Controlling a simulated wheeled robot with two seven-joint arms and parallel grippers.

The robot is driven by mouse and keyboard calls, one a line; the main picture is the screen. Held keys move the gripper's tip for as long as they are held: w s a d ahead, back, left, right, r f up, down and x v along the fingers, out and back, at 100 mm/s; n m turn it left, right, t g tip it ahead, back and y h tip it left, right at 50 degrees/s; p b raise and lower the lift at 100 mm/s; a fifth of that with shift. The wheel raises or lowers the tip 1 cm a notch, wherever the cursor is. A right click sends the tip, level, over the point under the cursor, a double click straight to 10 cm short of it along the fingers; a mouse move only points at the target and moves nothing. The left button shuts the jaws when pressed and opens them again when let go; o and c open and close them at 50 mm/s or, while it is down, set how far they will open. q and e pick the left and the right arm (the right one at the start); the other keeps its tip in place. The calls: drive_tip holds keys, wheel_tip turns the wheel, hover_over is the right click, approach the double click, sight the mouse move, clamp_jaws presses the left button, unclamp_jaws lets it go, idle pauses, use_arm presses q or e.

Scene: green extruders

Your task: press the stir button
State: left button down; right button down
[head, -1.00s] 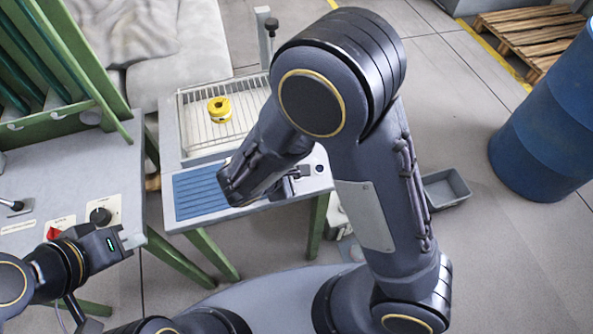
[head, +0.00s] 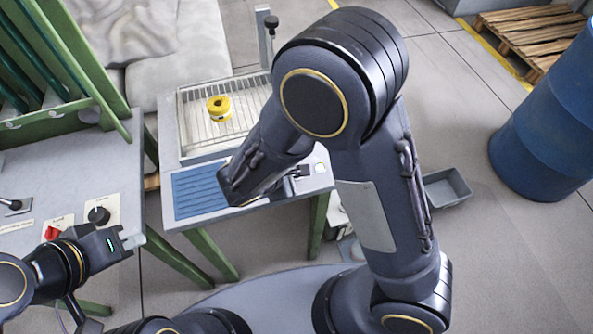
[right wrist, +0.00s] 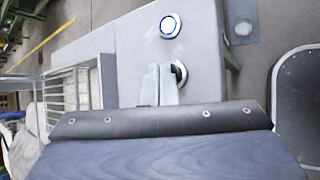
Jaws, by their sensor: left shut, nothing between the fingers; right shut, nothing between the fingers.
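A small table (head: 262,203) has a round button (head: 320,168) near its right end, pale and lit. In the right wrist view a round button (right wrist: 170,26) glows white with a blue ring. A second, dark round fitting (right wrist: 180,72) with a pale rim is partly hidden behind my fingers. My right gripper (head: 303,171) is shut and empty over the table's right end, left of the lit button; its fingertips (right wrist: 160,72) are beside the dark fitting. Whether they touch it I cannot tell. My left gripper (head: 131,240) is shut and empty at the left. No button label is readable.
A wire-grid tray (head: 195,140) with a yellow spool (head: 218,108) and a blue ribbed mat (head: 198,192) are on the table. A green-framed bench with a black knob (head: 98,215) and red knob (head: 52,233) stands left. A blue barrel (head: 550,120) stands right.

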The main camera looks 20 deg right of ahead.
drive_tip(key=shift+f, duration=0.25)
drive_tip(key=shift+r, duration=0.45)
idle(0.3)
drive_tip(key=shift+r+p, duration=2.2)
drive_tip(key=shift+r, duration=0.9)
drive_tip(key=shift+f, duration=0.1)
